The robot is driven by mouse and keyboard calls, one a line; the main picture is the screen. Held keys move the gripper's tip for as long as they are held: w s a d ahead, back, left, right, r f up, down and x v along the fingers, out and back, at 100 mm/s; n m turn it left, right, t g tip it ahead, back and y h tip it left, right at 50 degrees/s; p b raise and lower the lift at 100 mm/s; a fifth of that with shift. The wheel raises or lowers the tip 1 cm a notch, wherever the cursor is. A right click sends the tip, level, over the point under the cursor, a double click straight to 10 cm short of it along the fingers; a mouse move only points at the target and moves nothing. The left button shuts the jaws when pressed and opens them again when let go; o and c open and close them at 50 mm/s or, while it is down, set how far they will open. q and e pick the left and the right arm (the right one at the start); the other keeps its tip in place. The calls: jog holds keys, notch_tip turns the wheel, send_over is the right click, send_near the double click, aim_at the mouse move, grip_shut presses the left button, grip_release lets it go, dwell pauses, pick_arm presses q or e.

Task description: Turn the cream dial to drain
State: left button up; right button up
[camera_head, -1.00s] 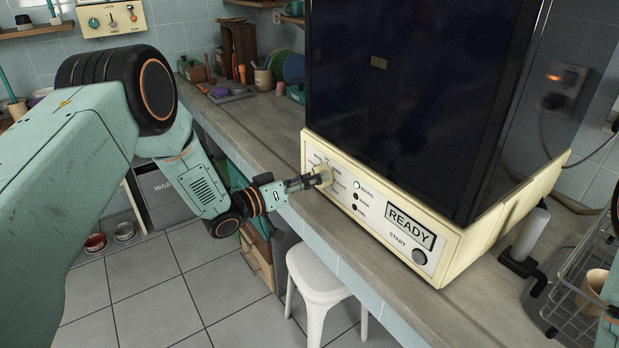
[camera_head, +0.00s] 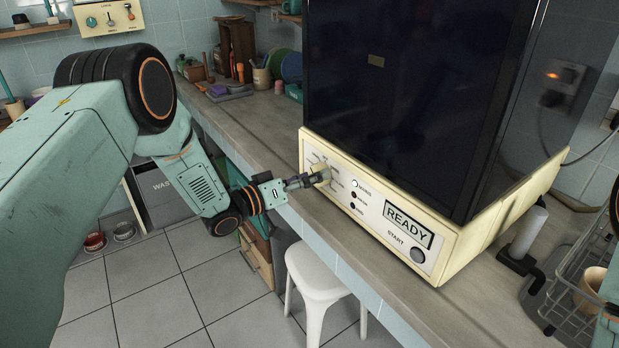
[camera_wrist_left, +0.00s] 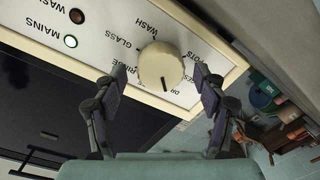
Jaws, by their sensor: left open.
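The cream dial (camera_wrist_left: 161,66) is on the cream front panel of the machine (camera_head: 440,250). Printed words ring it, including WASH, GLASS and RINSE. Its dark pointer line faces down in the left wrist view, close to a partly hidden label starting "DR" (camera_wrist_left: 179,91). In the head view the dial (camera_head: 321,172) is partly covered by my left gripper (camera_head: 308,180). In the left wrist view my left gripper (camera_wrist_left: 160,82) is open, with one finger on each side of the dial and visible gaps between. My right gripper is out of view.
The panel has a lit MAINS lamp (camera_head: 355,184), a READY display (camera_head: 409,224) and a START button (camera_head: 418,255). A white stool (camera_head: 318,285) stands below the counter edge. A wire rack (camera_head: 580,285) is at right.

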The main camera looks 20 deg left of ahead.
pick_arm(q)
jog(key=shift+s+a, duration=0.1)
jog(key=v, duration=1.2)
dwell(0.4)
jog(key=s+d+f+n+g+y, duration=0.1)
jog(key=s+f+g+y, duration=0.25)
jog(key=s+f, duration=0.35)
jog(key=s+d+f+n+g+y, duration=0.1)
jog(key=s+f+g+y, duration=0.3)
jog(key=f, duration=0.6)
jog(key=s+d+f+g+y, duration=0.1)
jog(key=s+f+g, duration=0.2)
jog(key=s, duration=1)
jog(key=s+d+f+m+g+y, duration=0.1)
jog(key=s+f+g+y, duration=0.1)
jog(key=s, duration=1.1)
jog(key=shift+f+g, duration=0.45)
jog(key=shift+g, duration=0.4)
